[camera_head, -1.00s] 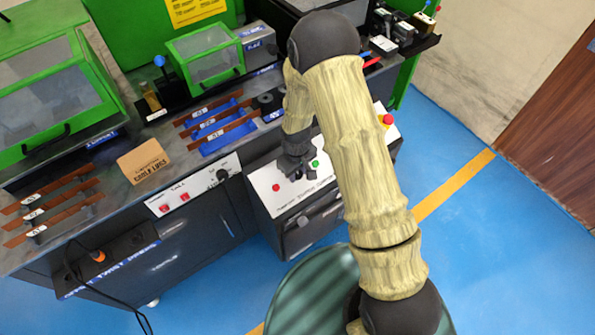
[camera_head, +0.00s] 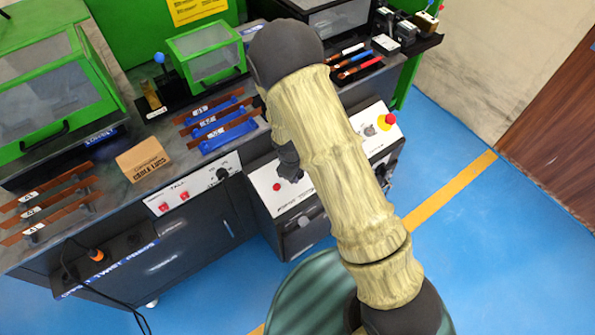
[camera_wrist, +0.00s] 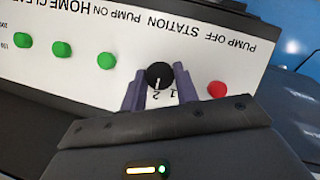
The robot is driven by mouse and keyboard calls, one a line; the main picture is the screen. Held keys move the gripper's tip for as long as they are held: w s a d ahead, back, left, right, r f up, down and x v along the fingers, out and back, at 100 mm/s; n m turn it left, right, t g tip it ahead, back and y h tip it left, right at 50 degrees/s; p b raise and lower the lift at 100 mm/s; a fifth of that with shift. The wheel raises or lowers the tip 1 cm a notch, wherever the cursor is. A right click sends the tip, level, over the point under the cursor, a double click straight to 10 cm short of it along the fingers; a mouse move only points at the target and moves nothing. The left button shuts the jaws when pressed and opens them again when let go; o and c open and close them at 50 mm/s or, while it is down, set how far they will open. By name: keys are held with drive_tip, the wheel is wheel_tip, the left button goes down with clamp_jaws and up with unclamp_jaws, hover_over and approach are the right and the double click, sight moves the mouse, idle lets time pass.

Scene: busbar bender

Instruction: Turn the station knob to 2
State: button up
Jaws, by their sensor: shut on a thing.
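The black station knob (camera_wrist: 160,75) sits on the white control panel (camera_wrist: 60,15) in the wrist view. My gripper (camera_wrist: 160,88) has one finger on each side of it and is shut on it. The knob's white pointer line points down in the picture, toward the printed 2; the 1 is just right of the 2. In the head view my gripper (camera_head: 289,165) is over the panel (camera_head: 268,184), and my arm hides the knob there.
A red button (camera_wrist: 217,90) is close right of my gripper; several green buttons (camera_wrist: 106,61) are to its left. In the head view, a red emergency button (camera_head: 390,118) is at the panel's right end. Busbars (camera_head: 215,122) lie on the bench behind.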

drive_tip(key=o, duration=1)
drive_tip(key=shift+s, duration=0.1)
drive_tip(key=s+r, duration=0.1)
drive_tip(key=r, duration=0.4)
drive_tip(key=a+r+p, duration=0.1)
drive_tip(key=r, duration=0.5)
drive_tip(key=s+a+r+p, duration=0.1)
drive_tip(key=r, duration=0.5)
drive_tip(key=shift+s, duration=0.35)
drive_tip(key=shift+r, duration=0.1)
drive_tip(key=s+d+r+m+y, duration=0.1)
drive_tip(key=s+d+r+m, duration=0.4)
drive_tip(key=d, duration=0.3)
drive_tip(key=s+d+r+m, duration=0.3)
drive_tip(key=s+d+m, duration=0.25)
drive_tip(key=d, duration=0.25)
drive_tip(key=shift+m+t, duration=0.4)
drive_tip(key=shift+m, duration=0.05)
wheel_tip(320, 180, up, 13)
drive_tip(key=p, duration=1.3)
drive_tip(key=shift+w+d+f, duration=0.1)
drive_tip(key=shift+w, duration=0.05)
